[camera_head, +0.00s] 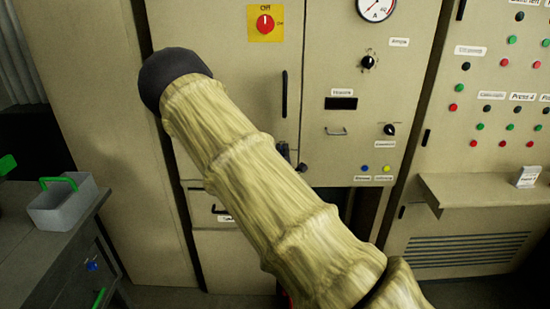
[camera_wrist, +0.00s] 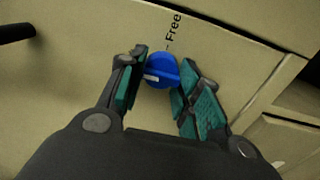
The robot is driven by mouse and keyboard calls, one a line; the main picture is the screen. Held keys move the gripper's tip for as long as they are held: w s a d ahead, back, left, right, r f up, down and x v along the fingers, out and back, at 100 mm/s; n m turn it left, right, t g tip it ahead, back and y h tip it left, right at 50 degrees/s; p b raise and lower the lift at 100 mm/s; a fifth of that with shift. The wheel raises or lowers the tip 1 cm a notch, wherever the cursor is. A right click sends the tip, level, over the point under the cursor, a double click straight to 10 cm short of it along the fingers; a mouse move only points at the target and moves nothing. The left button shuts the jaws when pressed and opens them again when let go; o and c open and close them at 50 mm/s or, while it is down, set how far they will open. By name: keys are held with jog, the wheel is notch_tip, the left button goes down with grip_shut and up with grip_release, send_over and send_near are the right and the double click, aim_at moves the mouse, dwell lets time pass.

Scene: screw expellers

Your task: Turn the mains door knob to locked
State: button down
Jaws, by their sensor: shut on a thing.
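A round blue knob (camera_wrist: 163,66) sits on a beige cabinet face in the wrist view. It has a raised bar with a white mark toward the lower left. The printed word Free (camera_wrist: 173,30) with a short tick stands just above the knob. My gripper (camera_wrist: 160,76) has its teal-padded fingers on either side of the knob, shut on it. In the head view my arm covers this knob, and I cannot make out my fingertips clearly. The mains panel (camera_head: 222,60) there bears a red switch (camera_head: 265,24) on a yellow plate, its top label reading Off.
A black door handle (camera_head: 284,94) stands beside my arm. To the right are a panel with a black dial (camera_head: 368,62), a button panel (camera_head: 510,90) and a protruding shelf (camera_head: 480,190). A grey bin (camera_head: 62,203) sits on a workbench at the left.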

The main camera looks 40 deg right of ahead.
dwell(0.4)
jog(key=c, duration=1)
grip_release()
jog(key=shift+a, duration=0.1)
jog(key=v, duration=1.2)
